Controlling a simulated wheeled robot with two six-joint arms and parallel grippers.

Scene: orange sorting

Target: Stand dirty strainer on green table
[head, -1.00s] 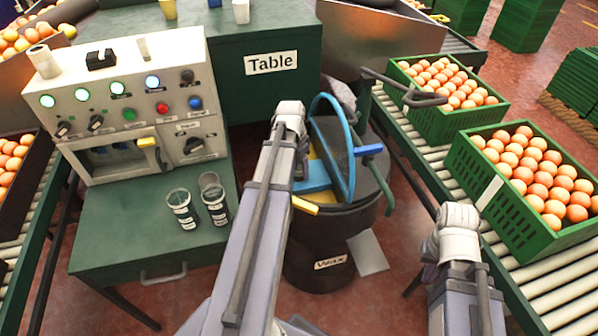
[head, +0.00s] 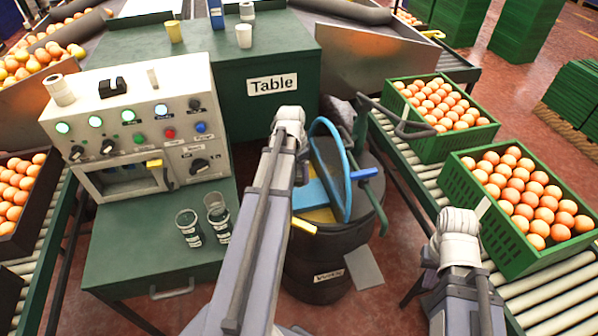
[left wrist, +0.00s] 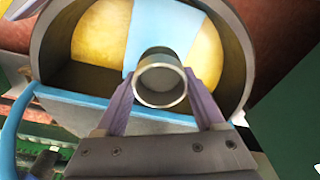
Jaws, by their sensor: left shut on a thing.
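My left gripper (left wrist: 160,95) is shut on a small round strainer (left wrist: 160,95) with a metal rim and a grey inside. In the left wrist view it is in front of the wax drum's open mouth. In the head view my left arm reaches up to the drum and hides its own fingers and the strainer. The green table (head: 235,55), labelled "Table", stands behind the drum, with free room on its top. My right arm ends low at the right, over the floor, with its fingers hidden.
The dark wax drum (head: 335,275) has a blue-rimmed disc (head: 330,165) standing up on it. A yellow cup (head: 174,32), a blue carton (head: 217,14) and white cups (head: 244,37) stand on the table. A control box (head: 135,130) and two jars (head: 188,230) stand at the left.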

